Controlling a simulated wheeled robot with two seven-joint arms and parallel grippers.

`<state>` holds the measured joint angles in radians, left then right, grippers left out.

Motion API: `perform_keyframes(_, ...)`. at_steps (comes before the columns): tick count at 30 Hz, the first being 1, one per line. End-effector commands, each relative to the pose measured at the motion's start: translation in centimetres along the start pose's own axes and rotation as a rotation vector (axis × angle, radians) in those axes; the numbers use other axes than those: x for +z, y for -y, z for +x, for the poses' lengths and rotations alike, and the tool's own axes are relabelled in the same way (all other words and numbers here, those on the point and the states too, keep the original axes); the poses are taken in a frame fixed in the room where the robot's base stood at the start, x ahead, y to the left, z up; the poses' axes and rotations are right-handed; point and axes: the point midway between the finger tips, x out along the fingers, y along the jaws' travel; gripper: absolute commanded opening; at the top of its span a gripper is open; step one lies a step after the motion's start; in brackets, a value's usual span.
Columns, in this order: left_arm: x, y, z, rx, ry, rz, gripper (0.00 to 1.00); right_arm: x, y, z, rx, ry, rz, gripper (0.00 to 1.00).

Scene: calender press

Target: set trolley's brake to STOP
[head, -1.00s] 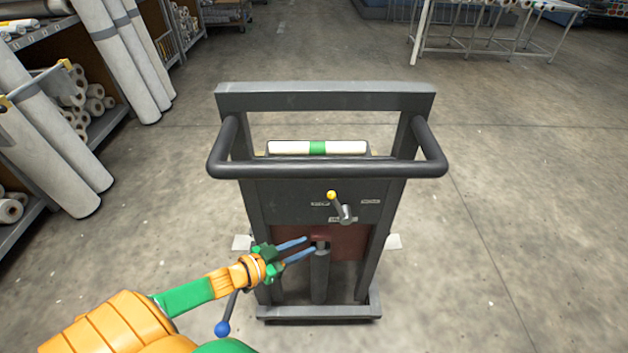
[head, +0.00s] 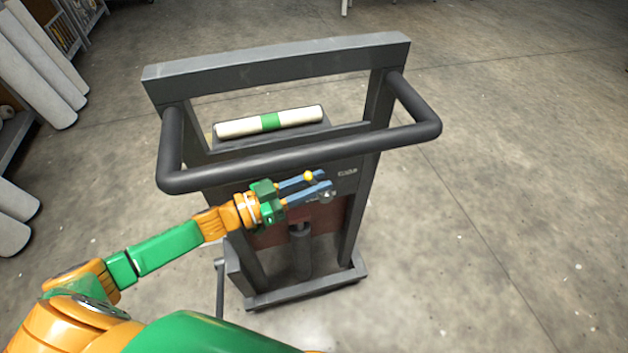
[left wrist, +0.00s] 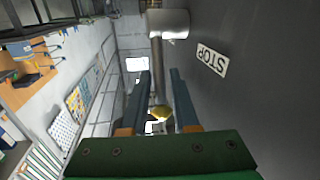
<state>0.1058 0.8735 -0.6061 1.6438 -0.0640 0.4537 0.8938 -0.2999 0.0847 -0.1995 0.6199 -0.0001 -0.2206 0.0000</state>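The trolley (head: 275,60) stands in front of me, a dark grey frame with a black push handle (head: 300,160). Its brake lever has a yellow knob (head: 309,176) and a grey hub (head: 327,196) on the rear panel. My left gripper (head: 326,182) is open at the lever, and its blue fingers partly hide it. In the left wrist view the yellow knob (left wrist: 158,113) lies between the two spread fingers (left wrist: 163,72), with gaps visible. The lever runs up from it to the hub (left wrist: 168,23). A STOP label (left wrist: 212,60) is on the panel beside the lever. My right gripper is out of view.
The push handle crosses just above my left gripper. A white roll with a green band (head: 268,122) lies on top of the trolley. Large pale rolls (head: 35,60) lean at the far left. The floor right of the trolley is clear.

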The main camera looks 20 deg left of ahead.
Motion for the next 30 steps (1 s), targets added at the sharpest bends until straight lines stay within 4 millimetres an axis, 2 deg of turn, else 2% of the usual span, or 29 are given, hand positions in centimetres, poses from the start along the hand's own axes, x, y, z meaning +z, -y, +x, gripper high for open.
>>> perform_keyframes(6,0.04,0.0,0.04,-0.001,0.001,0.0,0.28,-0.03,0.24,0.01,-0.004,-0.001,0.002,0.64)
perform_keyframes(9,0.04,0.01,0.03,-0.001,0.001,0.0,0.01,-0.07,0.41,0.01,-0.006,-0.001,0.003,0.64)
perform_keyframes(10,0.04,0.0,0.03,-0.001,0.001,0.0,0.0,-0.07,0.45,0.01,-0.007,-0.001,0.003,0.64)
perform_keyframes(30,0.07,0.01,0.0,-0.001,0.001,0.0,0.0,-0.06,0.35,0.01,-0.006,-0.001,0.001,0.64)
